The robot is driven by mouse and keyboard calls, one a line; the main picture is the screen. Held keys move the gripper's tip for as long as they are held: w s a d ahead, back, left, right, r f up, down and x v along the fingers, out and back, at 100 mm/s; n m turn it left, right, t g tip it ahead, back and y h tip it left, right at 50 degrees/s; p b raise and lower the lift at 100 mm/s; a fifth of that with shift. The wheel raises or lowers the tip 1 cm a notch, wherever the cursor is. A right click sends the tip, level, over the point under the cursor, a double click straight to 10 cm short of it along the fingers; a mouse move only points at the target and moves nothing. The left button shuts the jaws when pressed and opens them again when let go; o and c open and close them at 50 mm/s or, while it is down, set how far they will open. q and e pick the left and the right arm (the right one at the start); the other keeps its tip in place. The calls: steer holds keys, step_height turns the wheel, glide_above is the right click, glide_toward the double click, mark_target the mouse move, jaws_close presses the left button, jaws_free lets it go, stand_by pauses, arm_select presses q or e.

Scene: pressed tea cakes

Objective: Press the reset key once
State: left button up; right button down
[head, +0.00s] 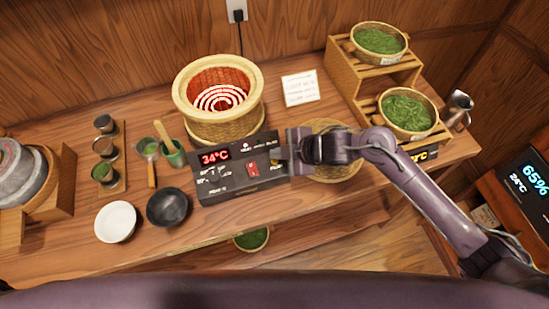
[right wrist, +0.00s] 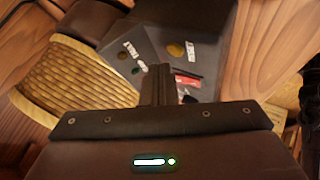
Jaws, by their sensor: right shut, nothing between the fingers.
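The dark control box (head: 232,188) sits on the wooden bench in front of the round heater. It has a red display (head: 215,157) reading 34°C, a red switch (head: 252,168), and several small labels too blurred to read. In the right wrist view the control panel (right wrist: 208,36) shows a round tan button (right wrist: 175,50) beside a white label, and a red part (right wrist: 187,82). I cannot tell for sure which is the reset key. My right gripper (head: 284,158) is shut and empty at the box's right end; its fingers (right wrist: 157,84) partly hide the panel. My left gripper is not in view.
The woven heater (head: 184,122) with a glowing coil stands behind the box. A round woven tray (head: 338,172) lies under my right wrist. A black bowl (head: 168,207) and white bowl (head: 115,222) stand left. A wooden rack (head: 350,78) with leaf baskets is at right.

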step_height(320, 180, up, 5)
steer(key=p, duration=0.4)
steer(key=shift+f, duration=0.1)
stand_by(0.7)
